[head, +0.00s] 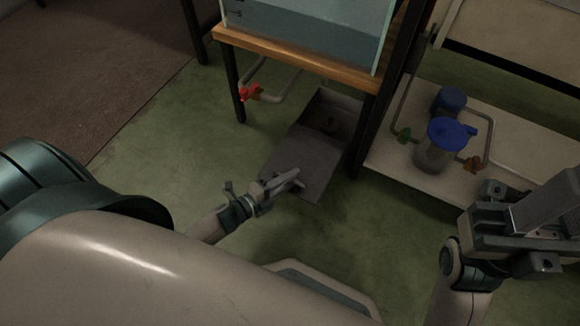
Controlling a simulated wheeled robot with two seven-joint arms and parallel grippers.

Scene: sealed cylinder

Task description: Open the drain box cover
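The grey drain box (347,103) sits on the green floor under the wooden-edged stand. Its far part is uncovered, and a dark inside with a small round fitting shows. The flat grey cover (317,178) lies on the near side of this opening, tilted in the picture. My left gripper (290,181) is over the near left part of the cover. I cannot tell whether it touches the cover or whether its fingers are closed. My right gripper (537,218) is at the lower right, far from the box; its finger gap is not clear.
A low white platform (395,170) at the right bears a blue-lidded jug (437,150) and pipes. Green floor left of the box is clear.

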